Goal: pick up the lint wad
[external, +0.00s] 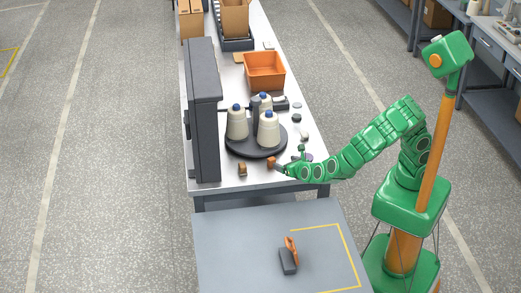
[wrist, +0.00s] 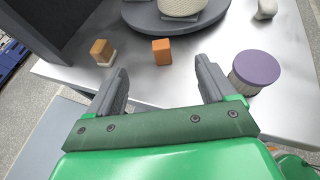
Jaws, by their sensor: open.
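A small off-white lump (wrist: 265,9), which looks like the lint wad, lies on the metal table at the top right of the wrist view. In the external view a pale lump (external: 304,137) lies right of the round dark tray and is probably the same thing. My gripper (wrist: 161,72) is open and empty, low over the table's near end. In the external view my gripper (external: 283,168) is in front of the tray, nearer the camera than the lump. Nothing is between its fingers; the lump is apart from them, beyond and to the right.
An orange block (wrist: 162,52) stands just ahead of the fingers. A purple-topped tub (wrist: 256,67) is close to the right finger. A wooden-topped brush-like piece (wrist: 102,52) is left. The dark tray (external: 240,152) bears cones; an orange bin (external: 265,83) stands behind.

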